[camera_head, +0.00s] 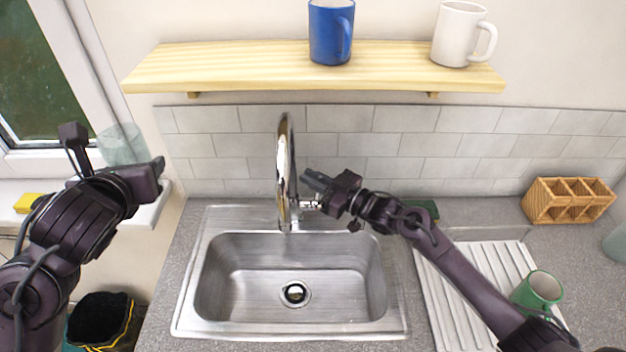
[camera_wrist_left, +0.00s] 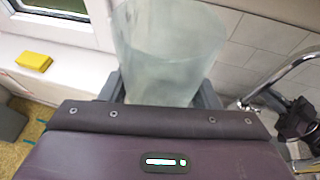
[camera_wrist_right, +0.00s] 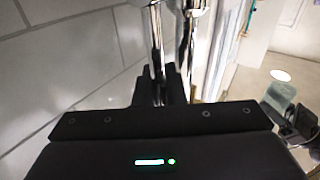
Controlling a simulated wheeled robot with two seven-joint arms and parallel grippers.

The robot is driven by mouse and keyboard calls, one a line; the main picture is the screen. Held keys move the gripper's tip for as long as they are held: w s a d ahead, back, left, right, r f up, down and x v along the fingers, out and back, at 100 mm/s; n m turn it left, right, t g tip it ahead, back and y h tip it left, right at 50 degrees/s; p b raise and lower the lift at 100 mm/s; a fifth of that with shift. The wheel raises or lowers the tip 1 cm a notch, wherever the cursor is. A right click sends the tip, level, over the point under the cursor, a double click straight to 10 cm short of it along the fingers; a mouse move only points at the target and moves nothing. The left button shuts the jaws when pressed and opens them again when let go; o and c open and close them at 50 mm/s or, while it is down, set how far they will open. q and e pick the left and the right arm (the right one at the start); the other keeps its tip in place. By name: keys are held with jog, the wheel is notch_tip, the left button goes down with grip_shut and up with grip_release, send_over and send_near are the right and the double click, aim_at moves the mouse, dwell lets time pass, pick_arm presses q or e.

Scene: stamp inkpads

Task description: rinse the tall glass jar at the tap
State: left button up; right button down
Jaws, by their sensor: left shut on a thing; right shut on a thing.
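The tall glass jar (camera_head: 121,143) is pale, clear greenish glass. My left gripper (camera_head: 157,170) is shut on it, left of the sink and in front of the window. In the left wrist view the jar (camera_wrist_left: 165,45) stands between the fingers, its open rim toward the top. The chrome tap (camera_head: 284,165) rises behind the sink (camera_head: 240,262). My right gripper (camera_head: 312,185) is shut at the tap's right side, on its handle (camera_head: 308,205), which the fingers partly hide. The right wrist view shows chrome (camera_wrist_right: 157,45) between the fingers. I see no water running.
A wooden shelf (camera_head: 240,72) with a blue mug (camera_head: 328,35) and a white mug (camera_head: 455,35) hangs above. A ribbed drainboard (camera_head: 440,290) with a green cup (camera_head: 540,288) lies right. A wooden organizer (camera_head: 568,203) stands behind it. A yellow sponge (camera_head: 28,203) lies on the sill. The basin is empty.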

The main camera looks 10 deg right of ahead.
pick_arm(q)
jog(key=shift+f, duration=0.2)
pick_arm(e)
jog(key=shift+s, duration=0.15)
jog(key=c, duration=1.8)
grip_release()
